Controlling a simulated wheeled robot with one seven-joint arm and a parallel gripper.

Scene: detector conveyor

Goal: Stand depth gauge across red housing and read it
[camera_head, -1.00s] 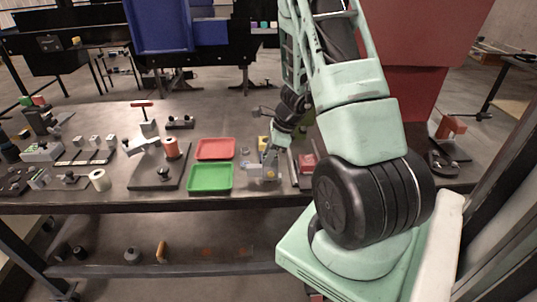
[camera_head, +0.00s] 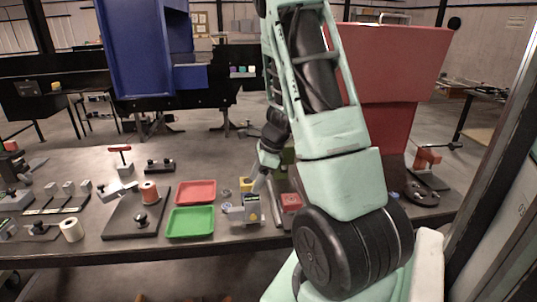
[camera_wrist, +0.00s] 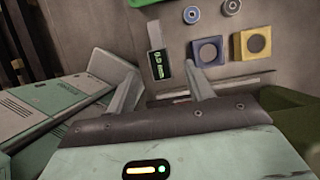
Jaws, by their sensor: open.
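The depth gauge (camera_wrist: 160,62) is a slim grey tool with a small lit green display; in the wrist view it lies beyond my fingertips, between their lines. The digits look like zero mm, but are small. My gripper (camera_wrist: 163,86) is open, with nothing between its fingers. In the head view my gripper (camera_head: 256,188) is low over the bench, left of the red housing (camera_head: 291,202). The red housing is a small block with a darker top, and I cannot make it out in the wrist view. Whether the fingers touch anything is unclear.
A yellow housing (camera_wrist: 252,33) and a blue-grey housing (camera_wrist: 196,52) lie near the gauge, with small rings (camera_wrist: 190,15) above them. A green tray (camera_head: 190,236) and a red tray (camera_head: 196,182) lie to the left. A fixture board (camera_head: 118,222) stands farther left.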

